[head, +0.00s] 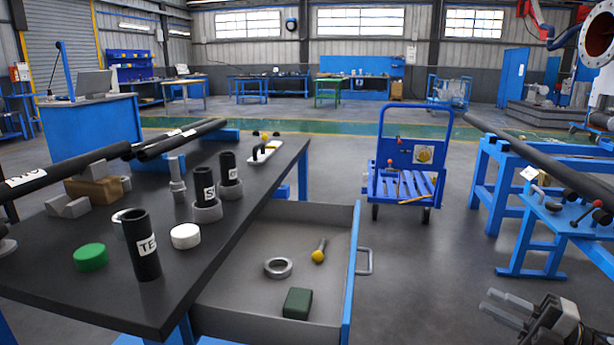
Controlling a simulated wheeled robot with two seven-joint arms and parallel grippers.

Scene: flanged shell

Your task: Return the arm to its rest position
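My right gripper (497,308) is at the bottom right, low over the bare floor to the right of the open drawer. Its two grey fingers point left, with a gap between them and nothing held. It is apart from the table and the blue stand. My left gripper is not in view.
The dark table (100,305) holds black labelled cylinders (146,258), a green puck (91,257) and a white puck (186,236). Its open drawer (235,300) holds a grey ring (278,268), a green block (297,303) and a yellow-ended tool (318,256). A blue cart (405,185) and blue stand (530,225) flank clear floor.

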